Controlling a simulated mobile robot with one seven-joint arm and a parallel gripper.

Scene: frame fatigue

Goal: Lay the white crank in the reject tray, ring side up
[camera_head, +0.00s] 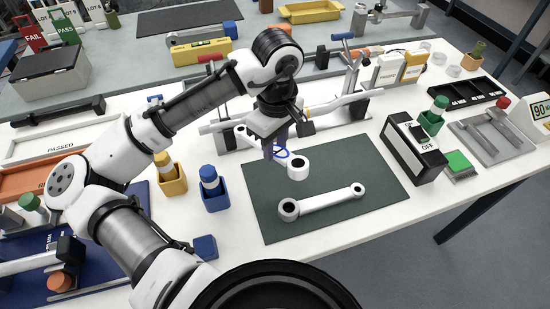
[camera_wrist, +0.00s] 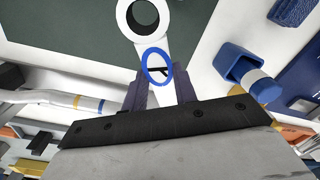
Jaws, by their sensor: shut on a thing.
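A white crank (camera_head: 297,168) with a dark hole in its end is in my gripper (camera_head: 275,150), over the back left part of the green mat. In the wrist view the fingers (camera_wrist: 160,92) close on the arm of this crank (camera_wrist: 141,14), next to a blue ring mark (camera_wrist: 157,67) with a black sign inside. The ring mark faces the wrist camera. A second white crank (camera_head: 322,203) lies flat on the mat. An orange tray (camera_head: 25,183), its label mostly hidden, is at the left, partly behind my arm.
A tray labelled PASSED (camera_head: 60,150) lies behind the orange one. A yellow holder (camera_head: 170,180) and a blue holder (camera_head: 215,195) stand between the mat and my arm. A fixture with a white bent bar (camera_head: 340,105) is behind the mat. A black switch box (camera_head: 412,150) stands right.

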